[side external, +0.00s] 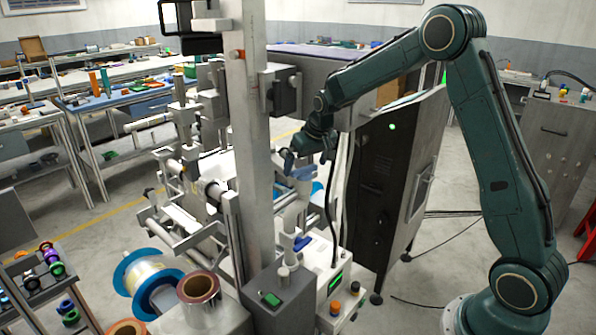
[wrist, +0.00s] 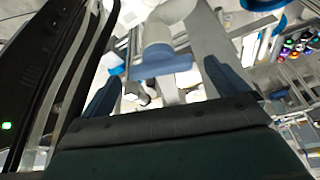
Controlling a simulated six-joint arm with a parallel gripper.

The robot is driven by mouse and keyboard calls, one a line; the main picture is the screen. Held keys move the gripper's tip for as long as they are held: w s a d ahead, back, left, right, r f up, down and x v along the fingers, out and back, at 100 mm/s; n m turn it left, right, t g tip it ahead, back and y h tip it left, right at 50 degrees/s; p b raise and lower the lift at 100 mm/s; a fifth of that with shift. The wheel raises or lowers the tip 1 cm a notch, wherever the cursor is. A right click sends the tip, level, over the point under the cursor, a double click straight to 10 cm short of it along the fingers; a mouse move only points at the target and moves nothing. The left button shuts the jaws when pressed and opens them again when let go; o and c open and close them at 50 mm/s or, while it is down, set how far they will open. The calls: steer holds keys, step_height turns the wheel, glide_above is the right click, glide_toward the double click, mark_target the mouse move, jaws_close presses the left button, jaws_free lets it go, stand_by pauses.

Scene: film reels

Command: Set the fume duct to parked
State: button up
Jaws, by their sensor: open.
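The fume duct (side external: 291,222) appears to be the white jointed pipe with blue fittings beside the grey column. A blue fitting (side external: 300,172) is at its upper end, close below my gripper (side external: 291,158). In the wrist view the white pipe (wrist: 158,32) and its blue crossbar (wrist: 160,67) show ahead of my gripper (wrist: 162,70). The fingers are open, one on each side of the bar in the picture. I cannot tell whether the bar lies between them in depth; no grip on it shows.
The grey column (side external: 251,150) and the machine's rollers stand left of my gripper. A dark cabinet (side external: 385,190) with a green light stands right, with black cables in front. A control box (side external: 335,285) and film reels (side external: 150,283) are below.

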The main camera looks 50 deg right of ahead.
steer(key=shift+w+f, duration=0.2)
steer(key=shift+f, duration=0.25)
steer(key=c, duration=1.4)
